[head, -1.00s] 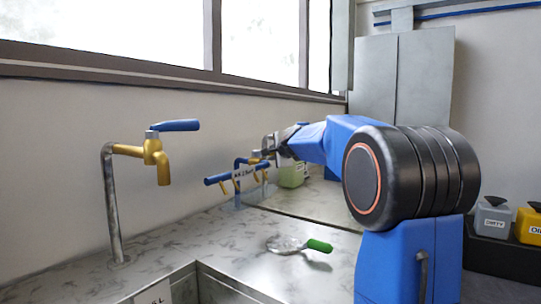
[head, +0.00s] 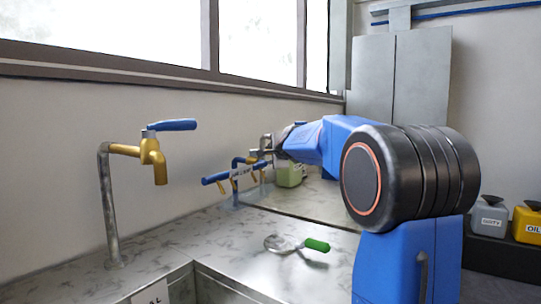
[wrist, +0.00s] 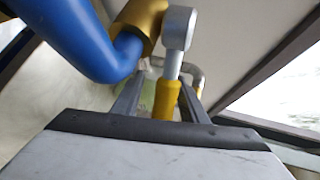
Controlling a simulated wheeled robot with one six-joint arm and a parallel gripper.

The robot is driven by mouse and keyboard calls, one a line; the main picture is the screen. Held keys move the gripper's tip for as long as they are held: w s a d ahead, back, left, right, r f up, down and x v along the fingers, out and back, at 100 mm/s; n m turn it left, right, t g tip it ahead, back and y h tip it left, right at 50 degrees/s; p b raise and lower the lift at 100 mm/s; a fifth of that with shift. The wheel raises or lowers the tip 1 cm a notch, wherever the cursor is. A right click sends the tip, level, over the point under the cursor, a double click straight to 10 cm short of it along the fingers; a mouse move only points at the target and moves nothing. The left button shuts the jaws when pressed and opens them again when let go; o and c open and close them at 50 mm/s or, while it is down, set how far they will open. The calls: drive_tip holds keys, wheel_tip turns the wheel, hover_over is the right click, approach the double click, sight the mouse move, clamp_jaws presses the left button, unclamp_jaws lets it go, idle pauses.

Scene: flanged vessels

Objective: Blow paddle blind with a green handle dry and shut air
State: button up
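The paddle blind (head: 279,244) lies on the counter, its round grey plate to the left and its green handle (head: 317,245) to the right. My gripper (head: 258,153) is far behind it, beside the blue air pipework (head: 219,178) with brass fittings. In the wrist view, a grey lever with a yellow grip (wrist: 168,98) shows between the two fingers of my gripper (wrist: 160,90). The fingers stand apart, with a visible gap left of the yellow grip. A brass valve body (wrist: 143,22) and thick blue pipe (wrist: 80,35) are close at upper left. Whether a finger touches the lever is unclear.
A brass tap (head: 152,155) with a blue lever stands on a grey pipe at left, by a sink edge (head: 235,285). A pale green container (head: 290,175) is behind the pipework. Grey and yellow containers (head: 528,225) stand at right. The counter around the blind is clear.

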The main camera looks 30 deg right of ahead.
drive_tip(key=shift+r, duration=0.2)
drive_tip(key=v, duration=1.7)
drive_tip(key=shift+s+f, duration=0.15)
drive_tip(key=shift+s, duration=0.1)
drive_tip(key=shift+a, duration=0.1)
